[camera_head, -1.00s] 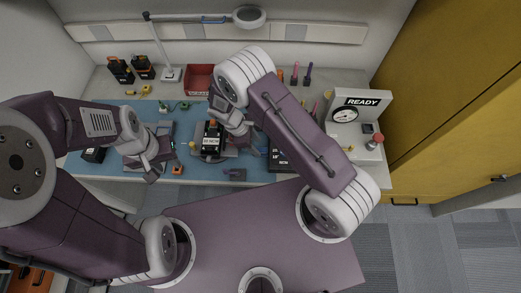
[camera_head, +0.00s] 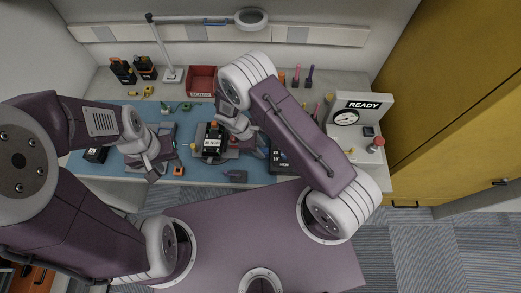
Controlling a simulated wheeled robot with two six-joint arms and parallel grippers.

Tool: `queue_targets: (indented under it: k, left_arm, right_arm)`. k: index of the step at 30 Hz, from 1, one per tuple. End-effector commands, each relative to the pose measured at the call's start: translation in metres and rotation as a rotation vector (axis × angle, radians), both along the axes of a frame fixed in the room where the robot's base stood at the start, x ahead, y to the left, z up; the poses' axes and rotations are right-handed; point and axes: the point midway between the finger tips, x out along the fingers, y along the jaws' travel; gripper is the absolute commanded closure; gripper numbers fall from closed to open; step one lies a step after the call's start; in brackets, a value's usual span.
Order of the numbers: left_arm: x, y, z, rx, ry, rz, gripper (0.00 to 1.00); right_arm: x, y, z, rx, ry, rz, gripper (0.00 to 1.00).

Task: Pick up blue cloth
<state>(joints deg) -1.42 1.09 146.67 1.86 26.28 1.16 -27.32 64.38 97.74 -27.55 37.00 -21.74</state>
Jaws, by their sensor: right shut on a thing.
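I cannot make out a separate blue cloth against the blue mat (camera_head: 110,163) on the bench. My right gripper (camera_head: 246,143) is low over the mat, just right of a black radio (camera_head: 211,146) with a white label that stands on a grey base. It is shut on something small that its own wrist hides. My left gripper (camera_head: 155,172) hangs over the left part of the mat, left of a small orange-and-black item (camera_head: 178,171). Its fingertips are too small and dark to tell whether they are open.
A red bin (camera_head: 202,78) and black radios (camera_head: 122,71) stand at the back. A lamp (camera_head: 168,52) rises behind the mat. A dark labelled board (camera_head: 281,160) lies right of my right gripper. A READY station (camera_head: 364,104) with a gauge stands at right.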

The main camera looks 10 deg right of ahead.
Motion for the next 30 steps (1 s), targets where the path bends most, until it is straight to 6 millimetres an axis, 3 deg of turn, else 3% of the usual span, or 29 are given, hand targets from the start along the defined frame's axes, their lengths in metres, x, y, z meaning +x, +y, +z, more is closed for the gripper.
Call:
queue_targets:
  k: [5, 18, 24, 30]
  left_arm:
    - [0.0, 0.0, -0.01, 0.0, 0.0, 0.0, 0.64]
    - [0.0, 0.0, -0.025, 0.0, 0.0, 0.0, 0.64]
    - [0.0, 0.0, -0.026, 0.0, 0.0, 0.0, 0.64]
    - [0.0, 0.0, -0.026, 0.0, 0.0, 0.0, 0.64]
  right_arm:
    - [-0.001, 0.0, 0.031, 0.002, -0.003, 0.0, 1.0]
    - [-0.09, -0.043, 0.088, 0.001, -0.001, 0.0, 1.0]
    - [-0.105, -0.05, 0.098, 0.001, -0.001, 0.001, 1.0]
    - [-0.106, -0.05, 0.099, 0.0, 0.0, 0.0, 1.0]
